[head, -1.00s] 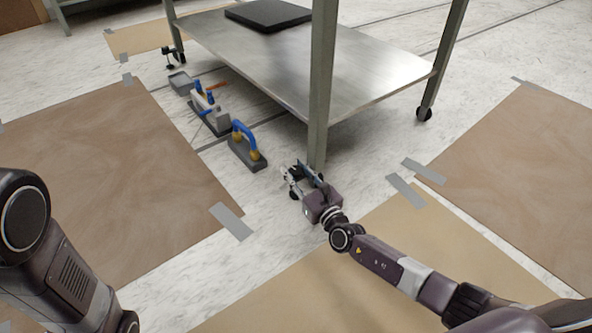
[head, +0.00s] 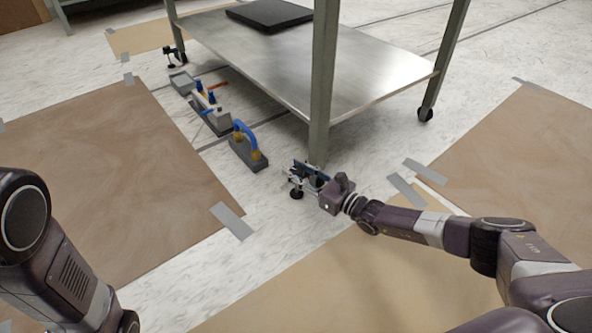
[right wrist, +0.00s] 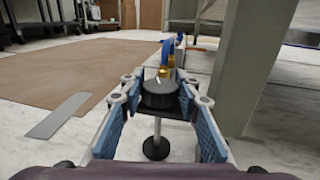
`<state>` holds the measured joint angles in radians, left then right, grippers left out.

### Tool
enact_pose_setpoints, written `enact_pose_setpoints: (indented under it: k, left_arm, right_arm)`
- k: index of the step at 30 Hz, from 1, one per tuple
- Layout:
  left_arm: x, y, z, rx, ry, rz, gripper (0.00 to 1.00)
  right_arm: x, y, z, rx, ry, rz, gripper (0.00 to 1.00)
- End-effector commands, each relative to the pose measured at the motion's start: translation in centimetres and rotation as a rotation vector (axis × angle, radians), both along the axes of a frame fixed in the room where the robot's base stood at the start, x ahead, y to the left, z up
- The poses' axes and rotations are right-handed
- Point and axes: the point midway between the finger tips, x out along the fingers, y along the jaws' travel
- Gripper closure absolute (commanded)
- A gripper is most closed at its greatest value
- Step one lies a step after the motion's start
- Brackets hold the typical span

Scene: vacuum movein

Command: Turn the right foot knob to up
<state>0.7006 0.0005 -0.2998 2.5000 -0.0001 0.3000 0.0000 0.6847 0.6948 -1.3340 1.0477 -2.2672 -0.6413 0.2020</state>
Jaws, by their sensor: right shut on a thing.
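The right foot knob (right wrist: 160,93) is a dark round disc above a thin metal stem and a round black foot pad (right wrist: 156,148). It sits between the blue-padded fingers of my right gripper (right wrist: 160,100), which is shut on it. In the head view the right gripper (head: 309,176) is low at the base of the near table leg (head: 322,90), and the foot pad (head: 296,194) shows just below the fingers. The knob itself is mostly hidden there by the fingers. Of my left arm only links show at the left edge; its gripper is out of view.
The metal table's lower shelf (head: 370,75) carries a black slab (head: 269,14). A blue-handled tool (head: 247,146) and several other tools lie on the floor left of the gripper. Taped brown sheets (head: 130,185) cover parts of the floor. Another table foot (head: 425,114) stands at right.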

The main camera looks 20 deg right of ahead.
Motion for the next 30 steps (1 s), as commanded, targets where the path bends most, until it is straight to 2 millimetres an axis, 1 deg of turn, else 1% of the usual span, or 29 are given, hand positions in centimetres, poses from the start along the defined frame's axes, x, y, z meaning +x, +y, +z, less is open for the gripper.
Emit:
enact_pose_setpoints:
  k: [1,7,8,12,25,30]
  left_arm:
    - [0.01,0.0,0.0,0.0,0.0,0.0,0.57]
    - [0.02,-0.01,0.01,0.0,0.0,0.0,0.57]
    - [0.02,-0.01,0.01,0.0,0.0,0.0,0.57]
    - [0.02,-0.01,0.01,0.0,0.0,0.0,0.57]
    - [0.18,0.05,-0.02,-0.002,0.006,-0.001,0.57]
    - [0.11,0.03,-0.02,-0.001,0.004,-0.001,0.57]
  right_arm:
    - [-0.02,0.44,0.2,0.004,-0.003,0.007,0.94]
    - [-0.02,0.43,0.19,0.005,-0.003,0.005,0.94]
    - [-0.02,0.43,0.19,0.005,-0.003,0.005,0.67]
    - [-0.01,0.3,0.14,0.004,-0.002,0.003,0.51]
    - [0.0,-0.06,-0.03,0.001,0.001,-0.004,0.51]
    - [0.0,0.04,-0.11,0.005,0.0,-0.035,0.51]
